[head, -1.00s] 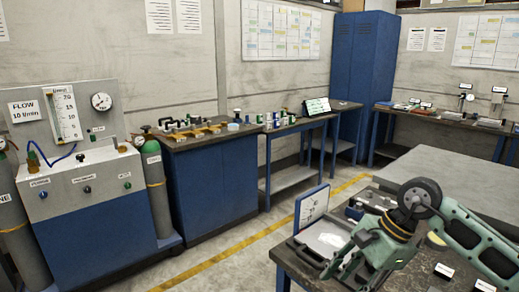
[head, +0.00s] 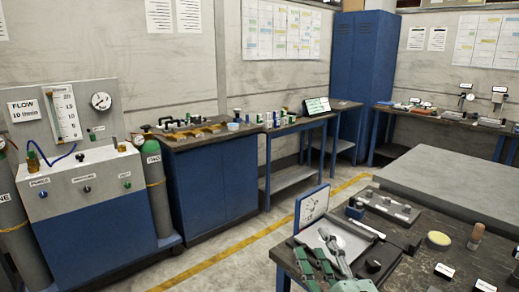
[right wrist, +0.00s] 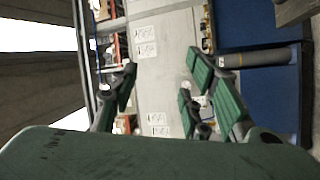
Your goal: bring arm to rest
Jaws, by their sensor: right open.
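My right gripper (head: 314,246) is at the bottom of the head view, over the near-left part of the dark workbench (head: 430,240). Its green and grey fingers are spread, with nothing between them. In the right wrist view the two fingers (right wrist: 160,78) stand apart, with only distant wall and shelving behind them. No microscope arm can be clearly made out. My left gripper is not in view.
A grey table (head: 450,178) adjoins behind. Open floor lies left.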

